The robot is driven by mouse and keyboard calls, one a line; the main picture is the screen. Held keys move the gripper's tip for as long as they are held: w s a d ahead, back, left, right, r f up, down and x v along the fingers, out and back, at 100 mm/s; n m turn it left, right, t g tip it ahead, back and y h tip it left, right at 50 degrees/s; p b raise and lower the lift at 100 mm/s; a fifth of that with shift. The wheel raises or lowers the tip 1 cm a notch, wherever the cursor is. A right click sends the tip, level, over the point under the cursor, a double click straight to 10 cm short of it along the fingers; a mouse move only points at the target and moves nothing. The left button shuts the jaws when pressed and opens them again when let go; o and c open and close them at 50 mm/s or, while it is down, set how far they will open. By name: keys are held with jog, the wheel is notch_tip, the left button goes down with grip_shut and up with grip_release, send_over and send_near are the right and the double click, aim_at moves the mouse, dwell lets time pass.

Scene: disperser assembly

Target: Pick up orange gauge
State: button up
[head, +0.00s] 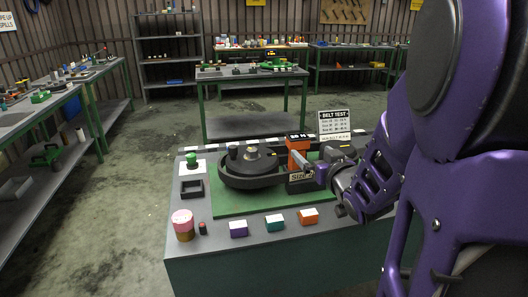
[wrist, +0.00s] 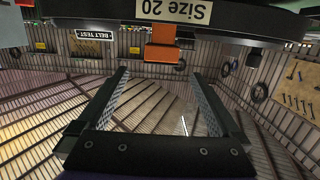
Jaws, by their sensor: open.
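The orange gauge (head: 298,144) stands upright on the belt rig in the head view, with a black top that has white marks. Its lower part is partly hidden by my gripper. In the wrist view the orange gauge (wrist: 163,43) shows as an orange block just beyond the fingertips, roughly centred between them. My gripper (head: 306,165) is beside the gauge, on its near right side. In the wrist view my gripper (wrist: 160,76) is open, with nothing between its two fingers. Whether a finger touches the gauge cannot be told.
A black pulley (head: 238,178) sits left of the gauge on a green mat (head: 228,204). A "BELT TEST" sign (head: 334,122) stands behind. Coloured blocks and a pink-topped cylinder (head: 182,220) line the front edge.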

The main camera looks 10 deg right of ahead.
aim_at(301, 143)
jog(key=w, duration=0.3)
jog(key=w+f, duration=0.1)
jog(key=w, duration=0.5)
jog(key=shift+f, duration=0.2)
jog(key=shift+w+a+f+b, duration=0.1)
jog(key=shift+w+f+b, duration=0.15)
jog(key=shift+w, duration=1.05)
jog(key=shift+w+f+b, duration=0.1)
jog(key=shift+w+f, duration=0.2)
jog(key=shift+w, duration=1)
jog(key=shift+c, duration=0.3)
grip_shut()
jog(key=shift+r, duration=0.1)
